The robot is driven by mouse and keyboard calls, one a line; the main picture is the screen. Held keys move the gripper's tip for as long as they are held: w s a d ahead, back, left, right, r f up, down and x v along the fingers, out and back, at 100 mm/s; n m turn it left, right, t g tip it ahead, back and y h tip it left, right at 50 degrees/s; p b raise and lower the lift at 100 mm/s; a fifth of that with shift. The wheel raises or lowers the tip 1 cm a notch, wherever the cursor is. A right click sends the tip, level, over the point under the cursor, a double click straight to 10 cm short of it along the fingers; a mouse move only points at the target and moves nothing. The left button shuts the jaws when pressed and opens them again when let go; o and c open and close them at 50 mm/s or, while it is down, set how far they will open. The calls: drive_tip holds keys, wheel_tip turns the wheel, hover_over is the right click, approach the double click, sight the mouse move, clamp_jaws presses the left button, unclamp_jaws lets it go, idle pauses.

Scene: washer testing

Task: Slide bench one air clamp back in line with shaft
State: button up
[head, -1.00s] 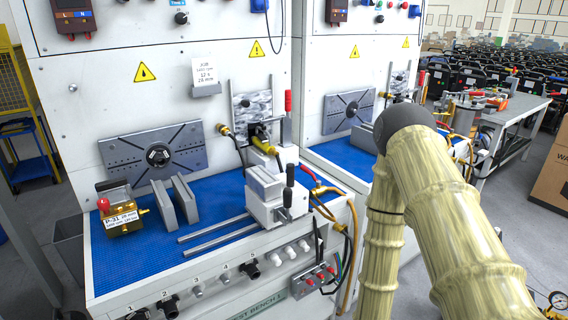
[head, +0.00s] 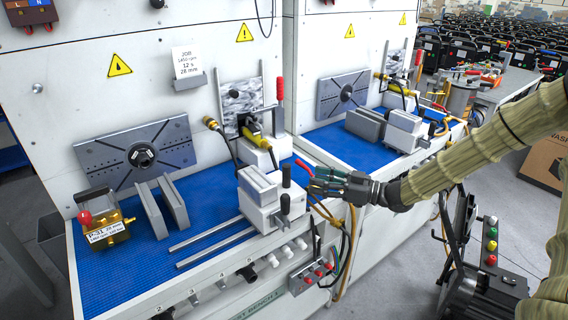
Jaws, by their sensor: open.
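On the near bench, a white air clamp block (head: 268,208) with grey jaw plates and black handles sits near the right ends of two metal rails (head: 212,240). The slotted grey faceplate with a dark central shaft hub (head: 143,155) is on the back panel, to the clamp's left. My dark gripper (head: 313,180) is open and empty, pointing left, just right of the clamp's upright black handle. I see a small gap, but the depth is hard to judge. A similar clamp (head: 405,128) stands on the farther bench.
A brass pump with a tag (head: 103,222) and two grey plates (head: 162,207) stand on the blue mat (head: 130,270). A red-handled lever (head: 280,90) rises behind the clamp. Hoses (head: 345,225) and a red-button box (head: 311,276) hang at the front edge.

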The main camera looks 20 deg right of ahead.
sight(287, 170)
drive_tip(key=x, duration=0.3)
drive_tip(key=p+x, duration=0.1)
drive_tip(key=x, duration=0.3)
drive_tip(key=r+p+x, duration=0.1)
drive_tip(key=x, duration=0.2)
drive_tip(key=shift+w+a, duration=0.15)
drive_tip(key=shift+w, duration=0.15)
drive_tip(key=shift+n, duration=0.3)
clamp_jaws()
